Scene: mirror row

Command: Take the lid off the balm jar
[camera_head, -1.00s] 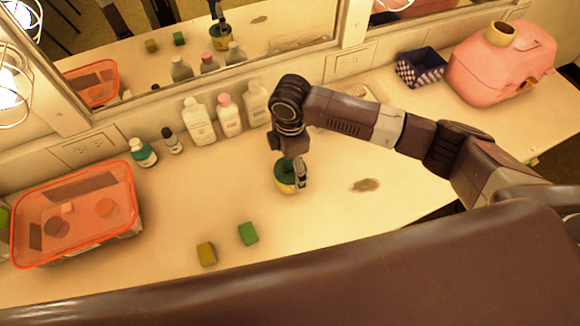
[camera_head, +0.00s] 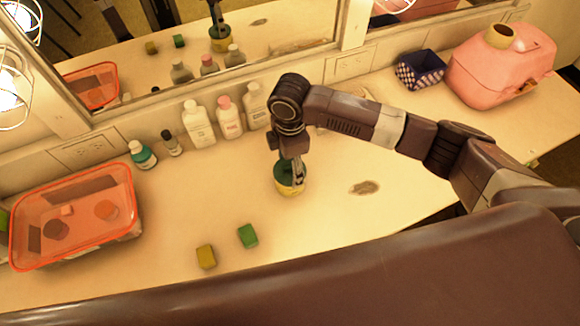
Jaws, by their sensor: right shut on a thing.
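The balm jar (camera_head: 291,190) is a small yellow jar standing upright on the pale counter, right of the picture's middle. Its dark green lid (camera_head: 281,175) is on top, partly hidden by my gripper. My right gripper (camera_head: 296,172) points down from above and is shut on the lid. I see no clear gap between lid and jar. My left gripper is not in view.
Several bottles (camera_head: 229,117) line the wall under the mirror. A yellow block (camera_head: 206,257) and a green block (camera_head: 248,236) lie in front. An orange-lidded box (camera_head: 125,185) is at left. A checked basket (camera_head: 432,77) and pink case (camera_head: 470,75) stand back right.

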